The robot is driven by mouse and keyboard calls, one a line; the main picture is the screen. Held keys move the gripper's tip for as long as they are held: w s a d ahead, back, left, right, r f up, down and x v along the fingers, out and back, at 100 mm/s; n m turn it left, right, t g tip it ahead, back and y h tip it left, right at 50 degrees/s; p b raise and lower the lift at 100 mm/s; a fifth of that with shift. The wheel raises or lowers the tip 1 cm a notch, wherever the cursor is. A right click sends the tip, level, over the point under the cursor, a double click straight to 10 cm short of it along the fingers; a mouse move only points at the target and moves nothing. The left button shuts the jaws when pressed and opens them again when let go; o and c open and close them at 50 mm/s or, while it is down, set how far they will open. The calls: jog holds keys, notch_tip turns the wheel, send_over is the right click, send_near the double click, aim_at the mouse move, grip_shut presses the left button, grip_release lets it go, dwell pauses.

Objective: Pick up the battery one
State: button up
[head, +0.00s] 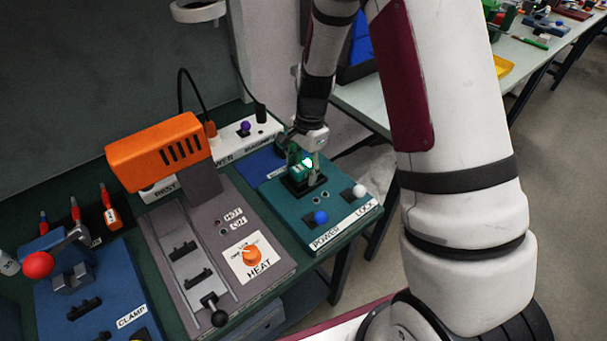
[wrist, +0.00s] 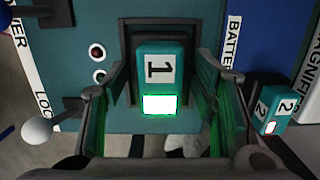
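Battery one (wrist: 158,72) is a teal block with a white label reading 1 and a bright white-green lit window. It sits in a dark socket (wrist: 131,60) on the teal power box (head: 335,205). My gripper (wrist: 160,85) is open, with a finger on each side of the battery and a visible gap on both sides. Green light falls on the inner faces of the fingers. In the head view my gripper (head: 306,155) is over the socket and hides much of the battery.
Battery two (wrist: 275,108), a similar teal block, is just outside my right finger in the wrist view. A lever with a white knob (head: 359,190) and one with a blue knob (head: 320,217) stand on the power box. The grey heat station (head: 215,245) is to the left.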

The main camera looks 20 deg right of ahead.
jog(key=c, duration=0.8)
jog(key=shift+c, duration=0.2)
jog(key=shift+r, duration=0.1)
